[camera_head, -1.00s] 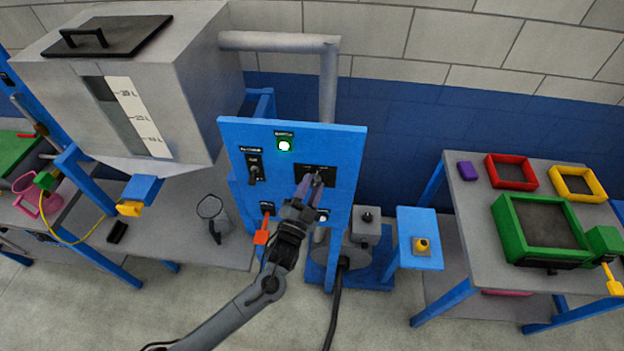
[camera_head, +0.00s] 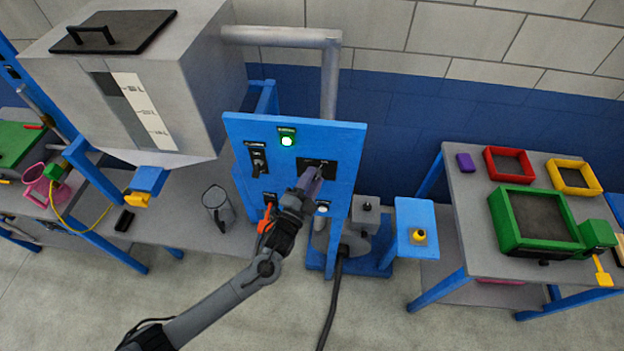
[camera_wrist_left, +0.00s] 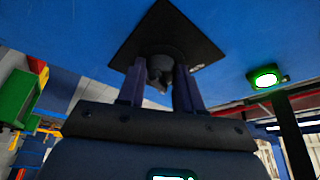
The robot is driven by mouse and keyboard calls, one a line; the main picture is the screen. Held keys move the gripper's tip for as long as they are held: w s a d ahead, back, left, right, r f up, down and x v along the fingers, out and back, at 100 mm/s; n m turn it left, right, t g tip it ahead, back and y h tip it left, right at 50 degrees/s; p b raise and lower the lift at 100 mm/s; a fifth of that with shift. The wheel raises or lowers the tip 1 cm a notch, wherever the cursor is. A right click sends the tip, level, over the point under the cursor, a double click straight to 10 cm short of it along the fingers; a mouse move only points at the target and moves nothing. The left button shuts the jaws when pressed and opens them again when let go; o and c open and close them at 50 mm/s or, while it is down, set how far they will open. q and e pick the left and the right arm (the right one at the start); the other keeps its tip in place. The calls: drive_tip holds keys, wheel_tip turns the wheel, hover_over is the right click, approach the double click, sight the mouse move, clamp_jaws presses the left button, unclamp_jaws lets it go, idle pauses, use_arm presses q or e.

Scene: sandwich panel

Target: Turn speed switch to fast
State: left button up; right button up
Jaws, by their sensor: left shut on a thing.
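The blue control panel (camera_head: 345,140) stands in the middle of the head view. The speed switch, a dark knob on a black plate (camera_head: 304,163), is at its upper right, mostly hidden by my gripper. My left gripper (camera_head: 315,176) reaches the panel from the front. In the left wrist view, its two purple fingers (camera_wrist_left: 158,74) are on either side of the dark knob (camera_wrist_left: 160,66), shut on it, in front of the black plate (camera_wrist_left: 168,32). The plate's lettering is unreadable, so I cannot tell the setting. My right gripper is not in view.
A lit green button (camera_head: 287,141) is above the switch, and another black switch (camera_head: 257,160) is to its left. An orange-red handle (camera_head: 265,218) hangs low on the panel, close to my left arm. A clear jug (camera_head: 218,208) stands left.

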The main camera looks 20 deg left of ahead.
use_arm(q)
drive_tip(key=o, duration=1)
drive_tip(key=shift+o, duration=0.2)
drive_tip(key=b+v, duration=0.1)
drive_tip(key=v, duration=0.9)
drive_tip(key=shift+s+b, duration=0.35)
drive_tip(key=shift+s, duration=0.05)
